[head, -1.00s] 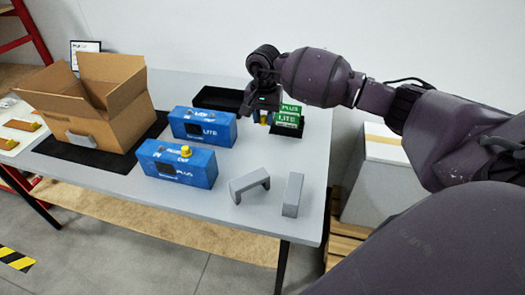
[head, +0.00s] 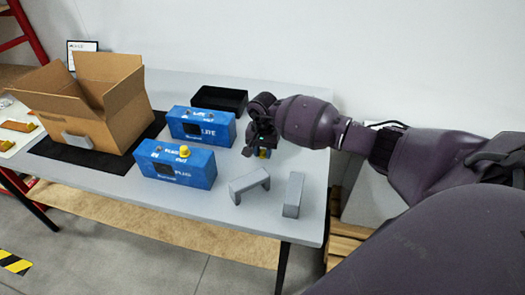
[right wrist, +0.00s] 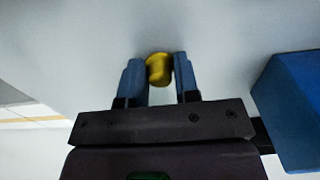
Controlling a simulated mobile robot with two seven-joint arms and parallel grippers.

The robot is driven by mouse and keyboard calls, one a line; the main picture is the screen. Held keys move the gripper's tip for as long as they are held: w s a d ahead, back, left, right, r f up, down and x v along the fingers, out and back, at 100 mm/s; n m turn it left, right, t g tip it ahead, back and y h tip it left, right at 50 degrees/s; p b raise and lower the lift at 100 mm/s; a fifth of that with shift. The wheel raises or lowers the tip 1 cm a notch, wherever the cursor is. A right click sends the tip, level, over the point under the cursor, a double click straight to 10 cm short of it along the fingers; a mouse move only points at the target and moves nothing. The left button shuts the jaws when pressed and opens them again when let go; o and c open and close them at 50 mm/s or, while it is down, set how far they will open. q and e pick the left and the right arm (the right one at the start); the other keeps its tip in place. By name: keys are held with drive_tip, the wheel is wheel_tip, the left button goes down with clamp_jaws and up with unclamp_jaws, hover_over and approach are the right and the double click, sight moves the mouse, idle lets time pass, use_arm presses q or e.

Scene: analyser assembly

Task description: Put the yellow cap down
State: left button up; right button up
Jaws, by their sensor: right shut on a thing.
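My right gripper (head: 263,152) is over the light grey table, right of the blue LITE unit (head: 201,128). In the right wrist view its blue fingers (right wrist: 159,72) are shut on a small yellow cap (right wrist: 159,66). The cap sits between the fingertips, close to the table top; I cannot tell whether it touches it. Another yellow cap (head: 184,151) is on top of the blue PLUS unit (head: 175,170) nearer the front. My left gripper is not in view.
An open cardboard box (head: 92,100) stands on a black mat (head: 85,158) at left. A black tray (head: 220,97) lies at the back. A grey bracket (head: 250,185) and grey block (head: 293,194) lie at the front right. A blue body (right wrist: 295,110) is close beside the gripper in the wrist view.

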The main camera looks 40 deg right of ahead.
drive_tip(key=shift+f, duration=0.35)
drive_tip(key=shift+s+f+b, duration=0.1)
drive_tip(key=shift+b, duration=0.2)
